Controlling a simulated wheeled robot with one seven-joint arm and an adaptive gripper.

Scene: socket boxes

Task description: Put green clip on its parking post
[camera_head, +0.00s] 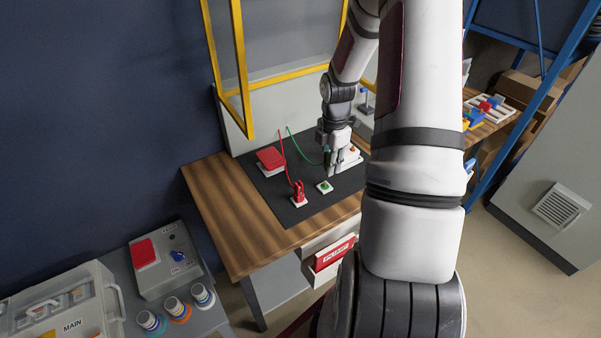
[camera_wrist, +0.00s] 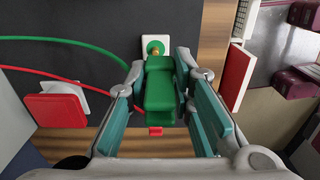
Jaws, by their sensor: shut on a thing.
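My gripper (camera_head: 334,172) hangs over the black mat, just behind and right of the green parking post (camera_head: 325,186) in the head view. In the wrist view, my gripper (camera_wrist: 160,95) has its teal fingers on both sides of the green clip (camera_wrist: 160,85) and is shut on it. A green cable (camera_wrist: 75,45) trails left from the clip. The post, on its white square base (camera_wrist: 155,38), shows just beyond the clip's far end. I cannot tell whether clip and post touch. In the head view the fingers mostly hide the clip.
A red clip (camera_head: 299,190) stands on its own white base left of the green post, with a red cable (camera_head: 284,160) rising from it. A red-topped box (camera_head: 270,158) sits at the mat's back left. The wooden bench (camera_head: 225,215) is clear at left.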

